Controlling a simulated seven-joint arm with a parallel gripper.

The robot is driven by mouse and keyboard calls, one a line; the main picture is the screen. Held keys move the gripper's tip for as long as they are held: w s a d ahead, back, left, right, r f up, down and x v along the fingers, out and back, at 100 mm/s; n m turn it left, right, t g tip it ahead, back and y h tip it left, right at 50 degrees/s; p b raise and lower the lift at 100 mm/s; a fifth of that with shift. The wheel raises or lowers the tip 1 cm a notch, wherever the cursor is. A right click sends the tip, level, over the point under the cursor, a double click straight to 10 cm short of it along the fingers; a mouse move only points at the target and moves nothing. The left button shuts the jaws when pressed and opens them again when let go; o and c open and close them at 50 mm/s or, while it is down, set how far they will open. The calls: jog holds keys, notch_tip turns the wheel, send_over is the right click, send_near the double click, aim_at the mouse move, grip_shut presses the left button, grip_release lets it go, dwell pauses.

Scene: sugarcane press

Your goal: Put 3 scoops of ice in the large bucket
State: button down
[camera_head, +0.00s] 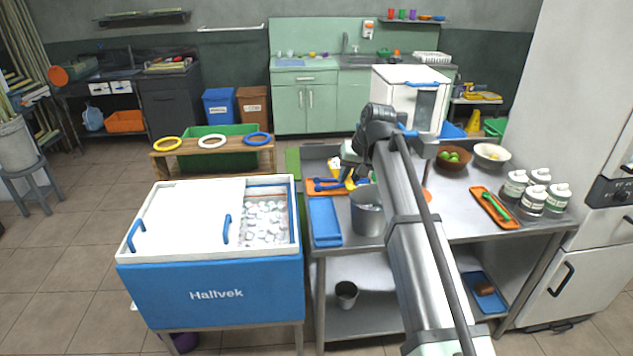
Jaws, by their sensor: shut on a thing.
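The white and blue ice chest (245,294) stands at the left front. Its right part is open, and white ice (265,222) shows inside. A large grey metal bucket (367,221) stands upright on the steel table, partly behind my arm; I cannot see its contents. My gripper (350,180) is behind the bucket, low over the table near an orange tray (318,187). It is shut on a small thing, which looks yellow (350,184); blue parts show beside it. Whether this is a scoop is too small to tell.
A blue tray (325,221) lies left of the bucket, near the chest. A smaller bucket (346,294) stands on the lower shelf. At the right are a brown bowl (453,164), an orange tray (484,200) and several white-capped jars (534,200). A white machine (400,90) stands behind.

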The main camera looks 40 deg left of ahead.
jog(key=shift+s+d+f+m+t+h, duration=0.1)
jog(key=shift+s+d+m+t, duration=0.2)
jog(key=shift+d+m, duration=0.45)
jog(key=shift+s+d+f+m+t+h, duration=0.1)
jog(key=shift+d+m+t, duration=0.4)
jog(key=shift+m, duration=0.55)
jog(key=shift+s+d+m+t+h, duration=0.15)
jog(key=shift+d+m+t, duration=0.15)
jog(key=shift+d+m, duration=0.45)
jog(key=shift+w+d+f+m+g+y, duration=0.35)
jog(key=shift+m+y, duration=0.45)
jog(key=shift+y, duration=1.2)
jog(key=shift+d+f+m+g+y, duration=0.25)
jog(key=shift+f+m+y, duration=0.35)
jog(key=shift+y, duration=1.45)
jog(key=shift+w+d+f+m+g+y, duration=0.35)
jog(key=shift+m+y, duration=0.6)
jog(key=shift+y, duration=1.05)
jog(key=shift+s+d+r, duration=0.1)
jog(key=shift+s, duration=0.05)
